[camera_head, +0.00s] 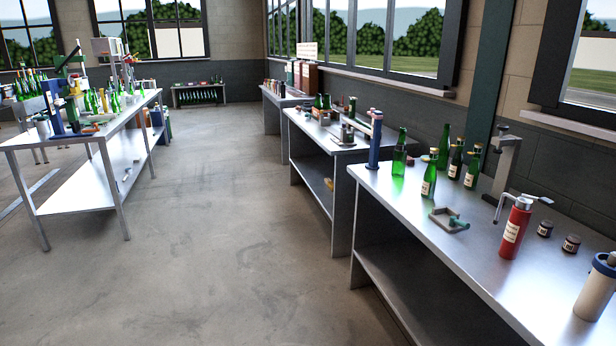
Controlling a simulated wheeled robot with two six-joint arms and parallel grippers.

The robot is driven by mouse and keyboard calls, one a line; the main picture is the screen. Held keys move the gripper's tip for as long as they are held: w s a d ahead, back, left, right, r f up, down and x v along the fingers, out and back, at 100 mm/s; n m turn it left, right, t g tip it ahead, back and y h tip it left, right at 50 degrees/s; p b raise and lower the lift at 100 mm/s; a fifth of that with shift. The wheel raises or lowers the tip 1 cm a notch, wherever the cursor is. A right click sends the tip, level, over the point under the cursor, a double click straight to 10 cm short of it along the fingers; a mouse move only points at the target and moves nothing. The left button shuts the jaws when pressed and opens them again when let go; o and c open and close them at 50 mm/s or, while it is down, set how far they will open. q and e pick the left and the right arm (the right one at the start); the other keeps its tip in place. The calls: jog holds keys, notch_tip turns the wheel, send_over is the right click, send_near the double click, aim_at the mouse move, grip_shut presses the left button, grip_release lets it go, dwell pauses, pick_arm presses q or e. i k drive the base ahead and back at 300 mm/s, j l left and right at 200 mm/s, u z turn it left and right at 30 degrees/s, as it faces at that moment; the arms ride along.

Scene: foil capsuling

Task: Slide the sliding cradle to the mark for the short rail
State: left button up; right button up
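Neither of my grippers is in view. I cannot pick out the sliding cradle, its mark or the short rail for certain at this distance. A small grey tray-like fixture with a green handle (448,219) lies on the near right bench. Small dark fixtures (346,135) stand on the middle right bench, too small to make out. A blue upright device (66,110) stands on the left table among other gear, and its parts are also too small to tell.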

aim_at(345, 137)
jog(key=i, duration=1.15)
jog(key=i+z, duration=0.1)
jog(key=i, duration=1)
jog(key=i+j, duration=0.2)
jog(key=i, duration=0.95)
